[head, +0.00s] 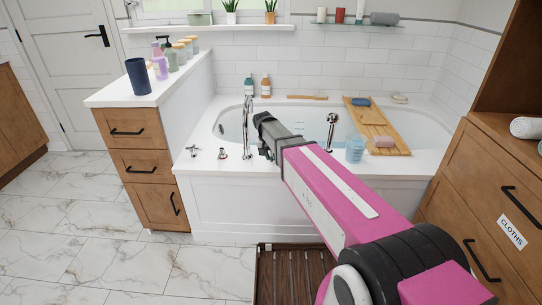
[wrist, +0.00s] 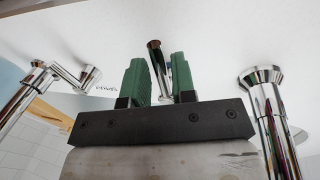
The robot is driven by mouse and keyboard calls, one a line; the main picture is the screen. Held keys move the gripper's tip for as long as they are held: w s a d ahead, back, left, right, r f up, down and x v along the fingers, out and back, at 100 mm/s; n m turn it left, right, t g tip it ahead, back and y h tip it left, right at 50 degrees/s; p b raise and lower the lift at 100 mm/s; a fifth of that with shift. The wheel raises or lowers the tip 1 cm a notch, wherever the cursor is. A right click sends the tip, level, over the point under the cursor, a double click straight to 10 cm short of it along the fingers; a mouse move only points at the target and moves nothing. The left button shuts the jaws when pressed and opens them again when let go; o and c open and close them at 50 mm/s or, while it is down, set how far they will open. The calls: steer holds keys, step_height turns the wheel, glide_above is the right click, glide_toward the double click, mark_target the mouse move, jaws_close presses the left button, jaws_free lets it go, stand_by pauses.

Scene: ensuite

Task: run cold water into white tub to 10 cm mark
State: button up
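The white tub (head: 300,185) stands against the tiled wall; my arm hides much of its inside. I cannot make out a depth mark or the water level. A chrome spout (head: 247,112) rises from its left front rim, with two small chrome tap handles (head: 194,151) (head: 222,154) left of it. My gripper (wrist: 160,80) is over the rim near the spout; its tips are hidden in the head view. In the wrist view its green fingers are apart, with a dark-tipped chrome rod (wrist: 158,62) showing between them, no clear contact. A chrome lever (wrist: 68,75) with small lettering beside it lies left.
A wooden bath tray (head: 375,128) with soap crosses the tub's right end, near a blue tumbler (head: 355,150) and a chrome hand shower (head: 331,122). Bottles stand on the left cabinet (head: 130,92). A dark slatted mat (head: 295,272) lies in front.

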jaws_close()
steer(key=shift+a, duration=0.15)
steer(key=shift+o, duration=2.2)
jaws_free()
steer(key=shift+r, duration=0.1)
step_height(320, 180, up, 10)
steer(key=a, duration=0.2)
steer(key=shift+r, duration=0.25)
